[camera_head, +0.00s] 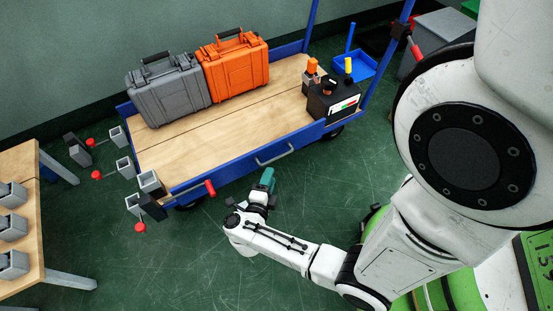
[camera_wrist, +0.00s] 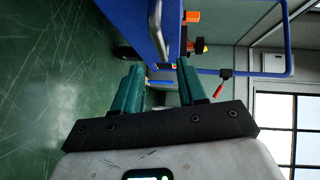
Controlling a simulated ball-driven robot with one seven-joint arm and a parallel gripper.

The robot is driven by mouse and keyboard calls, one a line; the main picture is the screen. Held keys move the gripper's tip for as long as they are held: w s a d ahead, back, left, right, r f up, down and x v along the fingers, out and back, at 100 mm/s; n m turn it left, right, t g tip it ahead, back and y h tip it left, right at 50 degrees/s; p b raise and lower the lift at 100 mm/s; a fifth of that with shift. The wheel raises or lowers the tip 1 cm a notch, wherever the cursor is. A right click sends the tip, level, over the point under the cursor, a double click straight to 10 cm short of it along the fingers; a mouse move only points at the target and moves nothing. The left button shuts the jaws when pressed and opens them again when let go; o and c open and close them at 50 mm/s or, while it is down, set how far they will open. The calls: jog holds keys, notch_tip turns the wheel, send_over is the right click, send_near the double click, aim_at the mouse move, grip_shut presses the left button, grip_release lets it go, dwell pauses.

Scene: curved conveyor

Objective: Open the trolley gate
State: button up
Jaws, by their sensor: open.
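The trolley (camera_head: 230,120) has a wooden deck and a blue frame. Its near side is a low blue panel, seemingly the gate (camera_head: 232,165), with a silver bar handle (camera_head: 273,156) on its outer face. A red-handled latch (camera_head: 207,188) is at the panel's left end. My gripper (camera_head: 266,179) has teal fingers and is outside the panel, just below the handle in the head view. In the wrist view, my gripper (camera_wrist: 160,66) is open and empty, and the silver handle (camera_wrist: 156,32) lies beyond the fingertips, apart from them.
A grey case (camera_head: 168,90) and an orange case (camera_head: 236,65) stand on the deck, with a black toolbox (camera_head: 332,100) at its right end. A wooden table (camera_head: 22,225) with grey blocks is at the left. The green floor (camera_head: 180,265) before the trolley is clear.

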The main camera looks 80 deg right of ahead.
aim_at(277, 157)
jog(key=d, duration=0.3)
jog(key=d+f+b, duration=0.1)
jog(key=d, duration=0.2)
jog(key=d+b, duration=0.1)
jog(key=d, duration=0.2)
jog(key=shift+s+d+f, duration=0.15)
jog(key=shift+s+d, duration=0.05)
jog(key=shift+s, duration=0.2)
jog(key=shift+c, duration=0.4)
grip_shut()
